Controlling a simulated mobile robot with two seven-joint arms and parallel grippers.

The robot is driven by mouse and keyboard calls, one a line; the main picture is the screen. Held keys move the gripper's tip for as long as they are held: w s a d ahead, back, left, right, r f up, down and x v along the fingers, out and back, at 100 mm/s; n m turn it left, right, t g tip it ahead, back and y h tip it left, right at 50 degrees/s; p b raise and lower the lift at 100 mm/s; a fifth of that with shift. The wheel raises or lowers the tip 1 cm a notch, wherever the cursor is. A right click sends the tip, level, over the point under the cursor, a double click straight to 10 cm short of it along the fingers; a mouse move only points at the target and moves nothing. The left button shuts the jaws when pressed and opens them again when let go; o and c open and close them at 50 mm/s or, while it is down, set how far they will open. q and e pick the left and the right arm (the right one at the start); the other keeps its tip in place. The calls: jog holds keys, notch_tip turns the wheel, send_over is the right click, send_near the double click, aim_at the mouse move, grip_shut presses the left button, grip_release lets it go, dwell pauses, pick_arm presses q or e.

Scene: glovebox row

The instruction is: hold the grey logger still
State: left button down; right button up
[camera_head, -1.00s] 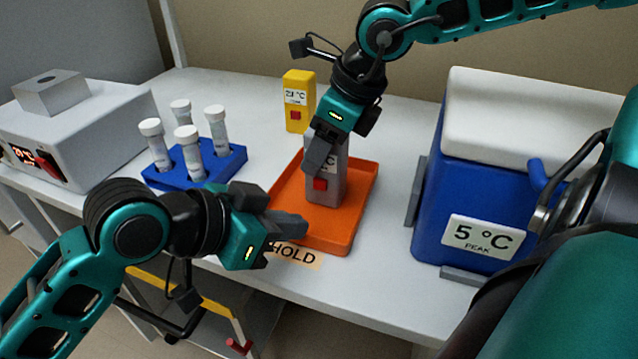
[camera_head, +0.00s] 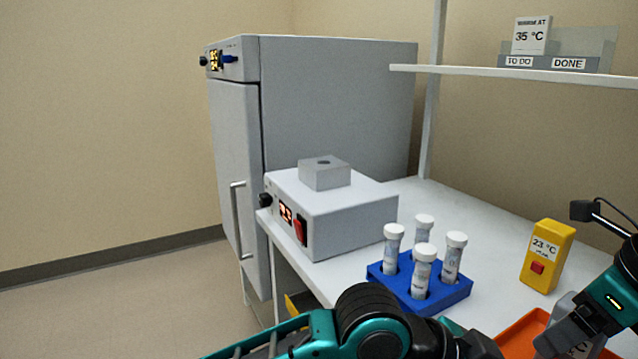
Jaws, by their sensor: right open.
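The grey logger (camera_head: 582,349) is at the bottom right, cut off by the frame edge and largely covered by my right gripper. Part of its °C label shows. It stands in the orange tray (camera_head: 519,336), of which only the far left part shows. My right gripper (camera_head: 564,341) is open, with its dark fingers down at the upper part of the logger. I cannot tell whether they touch it. My left arm runs along the bottom edge, and its jaws are out of view.
A yellow logger reading 23 °C (camera_head: 547,256) stands behind the tray. A blue rack (camera_head: 458,291) holds several white-capped tubes. A grey block heater (camera_head: 345,222) sits left of it, before a tall grey cabinet (camera_head: 335,110). A shelf (camera_head: 520,75) hangs at upper right.

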jog(key=v, duration=1.2)
